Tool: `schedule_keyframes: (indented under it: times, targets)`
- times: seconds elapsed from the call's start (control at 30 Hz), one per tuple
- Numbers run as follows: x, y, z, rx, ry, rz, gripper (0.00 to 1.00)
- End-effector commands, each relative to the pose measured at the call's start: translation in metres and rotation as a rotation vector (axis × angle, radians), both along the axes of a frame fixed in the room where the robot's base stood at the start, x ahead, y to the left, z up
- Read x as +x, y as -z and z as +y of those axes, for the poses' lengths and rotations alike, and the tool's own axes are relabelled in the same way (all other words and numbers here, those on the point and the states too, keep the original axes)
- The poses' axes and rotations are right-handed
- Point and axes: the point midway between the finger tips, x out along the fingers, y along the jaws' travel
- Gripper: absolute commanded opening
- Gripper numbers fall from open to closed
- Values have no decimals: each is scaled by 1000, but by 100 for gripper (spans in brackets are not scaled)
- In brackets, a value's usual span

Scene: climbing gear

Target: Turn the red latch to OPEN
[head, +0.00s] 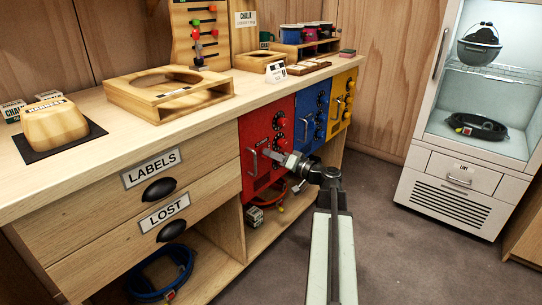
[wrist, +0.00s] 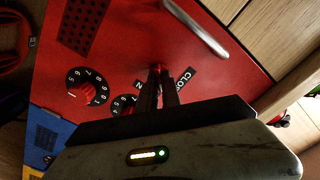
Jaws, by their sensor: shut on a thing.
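The red door (head: 256,133) is in the counter front, left of a blue and a yellow one. My gripper (head: 272,148) reaches its face from the right. In the wrist view my gripper (wrist: 162,80) is shut on the red latch (wrist: 157,67), of which only a small red part shows beyond the fingertips. A CLOSED label (wrist: 185,78) is just right of the fingers, partly covered. Another label ending in N (wrist: 138,84) is to their left. The latch's angle cannot be told.
A metal handle (wrist: 196,28) and a numbered dial (wrist: 86,86) are on the red door near the latch. The blue door (head: 312,113) adjoins it. An open shelf with a red coil is below. The floor to the right is clear up to the white cabinet (head: 455,190).

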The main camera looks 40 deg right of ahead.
Motion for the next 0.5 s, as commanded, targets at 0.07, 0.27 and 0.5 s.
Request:
schedule_keyframes:
  times: [0.07,0.27,0.5]
  targets:
    - [0,1,0,69,-1,18,0]
    - [0,1,-1,253,-1,63,0]
    - [0,2,-1,470,0,117,0]
